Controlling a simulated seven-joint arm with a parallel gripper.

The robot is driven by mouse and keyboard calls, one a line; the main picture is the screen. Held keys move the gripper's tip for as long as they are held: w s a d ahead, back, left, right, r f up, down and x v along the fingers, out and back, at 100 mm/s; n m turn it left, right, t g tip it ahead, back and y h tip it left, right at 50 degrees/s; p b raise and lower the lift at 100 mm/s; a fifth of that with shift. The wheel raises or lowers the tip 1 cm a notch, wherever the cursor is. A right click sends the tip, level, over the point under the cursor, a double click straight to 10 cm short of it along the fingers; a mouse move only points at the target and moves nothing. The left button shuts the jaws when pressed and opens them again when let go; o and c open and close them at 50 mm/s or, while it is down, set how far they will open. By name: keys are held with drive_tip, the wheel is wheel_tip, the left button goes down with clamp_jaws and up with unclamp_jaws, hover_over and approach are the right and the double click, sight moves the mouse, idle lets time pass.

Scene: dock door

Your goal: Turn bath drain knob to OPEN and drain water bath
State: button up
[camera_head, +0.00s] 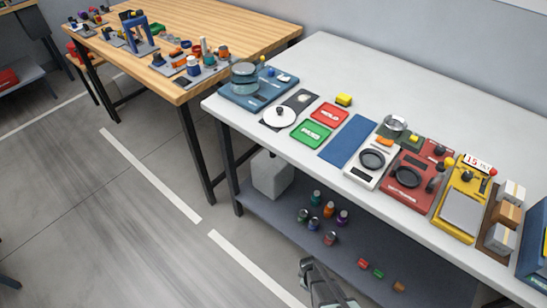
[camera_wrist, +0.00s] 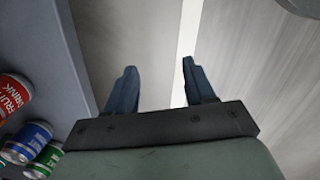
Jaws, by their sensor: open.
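A blue unit with a clear round vessel on it, which looks like the water bath (camera_head: 245,78), stands at the left end of the white table. Small controls, including a light one (camera_head: 284,78), sit on its base, but the drain knob and its setting are too small to tell. My gripper (camera_head: 306,266) is low in front of the white table, at the bottom of the head view and far from the bath. In the wrist view my gripper (camera_wrist: 158,66) has its two fingers apart with nothing between them, above the floor.
The white table (camera_head: 360,78) holds a red tray (camera_head: 329,114), a green tray (camera_head: 311,134), a blue mat (camera_head: 349,139) and several devices. Below is a grey shelf (camera_head: 290,207) with several cans; some show in the wrist view (camera_wrist: 14,92). A wooden table (camera_head: 200,25) stands behind left. Floor is clear left.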

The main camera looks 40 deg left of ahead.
drive_tip(key=w+a+r+m+g, duration=0.15)
drive_tip(key=a+r, duration=0.45)
drive_tip(key=a, duration=0.6)
drive_tip(key=w+a+r+m+y, duration=0.1)
drive_tip(key=a+r+m, duration=0.1)
drive_tip(key=a+r, duration=0.8)
drive_tip(key=w+a+r+m+g, duration=0.1)
drive_tip(key=w+a+r+m, duration=0.15)
drive_tip(key=a, duration=1.25)
drive_tip(key=s+a+r+g, duration=0.1)
drive_tip(key=s+a+r, duration=0.4)
drive_tip(key=a+r, duration=0.55)
drive_tip(key=s+a+r+m+g, duration=0.1)
drive_tip(key=s+a+r, duration=0.45)
drive_tip(key=r, duration=0.85)
drive_tip(key=s+a+r+g, duration=0.1)
drive_tip(key=s+a+r, duration=0.2)
drive_tip(key=a+r, duration=0.85)
wheel_tip(320, 180, up, 24)
drive_tip(key=f+n+t, duration=0.1)
drive_tip(key=n+t, duration=0.3)
drive_tip(key=t, duration=0.1)
hover_over(271, 70)
wheel_tip(271, 70, down, 13)
drive_tip(key=shift+r, duration=0.1)
